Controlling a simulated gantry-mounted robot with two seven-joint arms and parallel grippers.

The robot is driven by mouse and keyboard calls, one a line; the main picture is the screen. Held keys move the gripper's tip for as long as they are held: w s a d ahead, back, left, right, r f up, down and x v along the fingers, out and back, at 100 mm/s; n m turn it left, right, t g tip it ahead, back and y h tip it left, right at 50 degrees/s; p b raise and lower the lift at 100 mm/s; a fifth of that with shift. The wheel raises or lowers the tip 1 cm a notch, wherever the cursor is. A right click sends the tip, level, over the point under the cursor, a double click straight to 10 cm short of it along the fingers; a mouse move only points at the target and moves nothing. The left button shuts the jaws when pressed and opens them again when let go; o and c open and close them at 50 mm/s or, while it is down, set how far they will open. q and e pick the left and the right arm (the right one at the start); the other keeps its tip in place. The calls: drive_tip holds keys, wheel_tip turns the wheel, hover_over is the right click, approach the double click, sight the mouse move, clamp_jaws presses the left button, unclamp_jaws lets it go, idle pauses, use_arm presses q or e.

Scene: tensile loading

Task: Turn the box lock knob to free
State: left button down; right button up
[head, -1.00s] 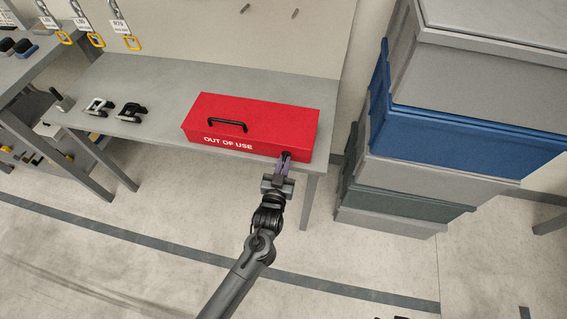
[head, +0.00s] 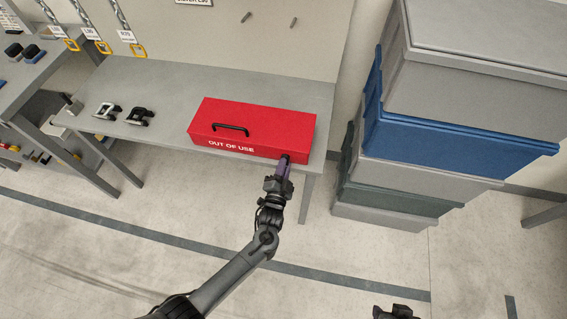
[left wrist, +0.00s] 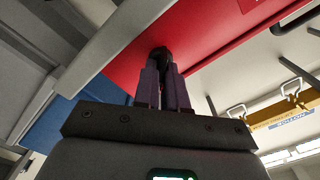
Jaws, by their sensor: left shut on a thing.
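The red box (head: 255,125) with a black handle and the words "OUT OF USE" sits on the grey bench. Its dark lock knob (head: 286,157) is at the right end of the front face. My left gripper (head: 285,164) reaches it from the front, shut on the knob. In the left wrist view the two purple fingers (left wrist: 163,80) close around the black knob (left wrist: 160,54) against the red face. The knob's mark and exact angle are hidden by the fingers. Part of my right gripper (head: 396,313) shows at the bottom edge; its fingers cannot be made out.
The grey bench (head: 170,85) carries two clamp-like items (head: 138,116) left of the box. A stack of grey, blue and green crates (head: 450,140) stands to the right. Yellow-framed tags hang at the back left. The floor in front is open.

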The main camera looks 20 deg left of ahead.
use_arm(q)
drive_tip(key=shift+f+m+p, duration=0.1)
drive_tip(key=shift+m+p, duration=1.35)
drive_tip(key=shift+m, duration=2.45)
drive_tip(key=c, duration=1.3)
unclamp_jaws()
drive_tip(key=shift+s, duration=0.1)
